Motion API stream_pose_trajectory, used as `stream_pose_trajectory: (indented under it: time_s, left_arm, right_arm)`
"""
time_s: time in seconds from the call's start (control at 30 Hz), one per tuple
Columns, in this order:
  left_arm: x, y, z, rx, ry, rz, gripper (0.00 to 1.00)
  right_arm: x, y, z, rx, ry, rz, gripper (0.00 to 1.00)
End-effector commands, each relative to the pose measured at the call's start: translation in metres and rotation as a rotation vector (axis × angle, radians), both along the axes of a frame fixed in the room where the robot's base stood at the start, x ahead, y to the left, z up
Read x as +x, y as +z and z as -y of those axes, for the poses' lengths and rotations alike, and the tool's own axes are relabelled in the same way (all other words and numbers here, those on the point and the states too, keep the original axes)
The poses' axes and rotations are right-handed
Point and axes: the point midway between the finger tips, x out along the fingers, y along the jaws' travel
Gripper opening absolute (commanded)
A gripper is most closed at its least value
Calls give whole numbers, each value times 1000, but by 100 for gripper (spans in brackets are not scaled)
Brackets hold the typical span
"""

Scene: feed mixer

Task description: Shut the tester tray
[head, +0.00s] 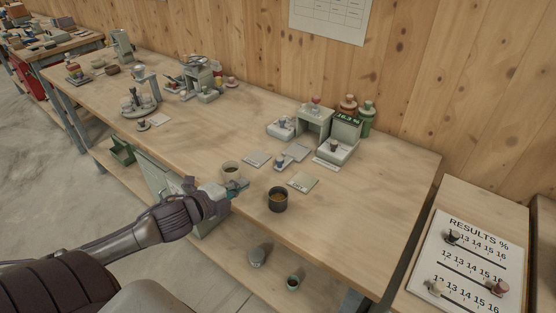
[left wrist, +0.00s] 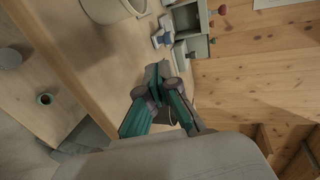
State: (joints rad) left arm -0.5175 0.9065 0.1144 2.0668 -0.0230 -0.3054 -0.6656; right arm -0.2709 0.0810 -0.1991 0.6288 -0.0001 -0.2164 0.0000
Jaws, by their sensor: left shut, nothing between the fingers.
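The tester (head: 346,130), a pale grey box with a green lit display reading about 16 %, stands at the right back of the bench. Its tray (head: 331,158) appears to stick out at the front, with a small dark cup (head: 333,146) on it. I cannot tell exactly how far the tray is out. My left gripper (head: 239,187), with teal fingers, is shut and empty over the bench's front edge, left of and nearer than the tester. It also shows in the left wrist view (left wrist: 158,72), pointing toward pale grey equipment (left wrist: 187,20). My right gripper is out of view.
A dark cup (head: 278,200) and a lighter cup (head: 231,169) stand close to my left gripper. Cards (head: 302,181) and a small scoop-like item (head: 281,161) lie before the tester. A grey stand (head: 314,121) is left of it. A results board (head: 468,265) is at right.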

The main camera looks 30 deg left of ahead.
Motion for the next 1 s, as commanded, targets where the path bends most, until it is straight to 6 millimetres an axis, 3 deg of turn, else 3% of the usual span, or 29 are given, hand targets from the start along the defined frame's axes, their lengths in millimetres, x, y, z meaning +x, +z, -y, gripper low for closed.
stream_pose_trajectory:
  time_s: [0.2,0.3,0.67,1.0]
  left_arm:
    - [26,-6,1,-2,3,4,0]
    - [43,-12,2,-1,3,4,0]
    - [106,-26,7,-2,3,3,0]
    - [132,-29,10,-3,2,0,0]
  right_arm:
    - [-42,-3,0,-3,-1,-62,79]
    - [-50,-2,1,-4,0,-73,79]
    - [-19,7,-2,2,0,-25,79]
    - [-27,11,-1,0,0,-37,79]
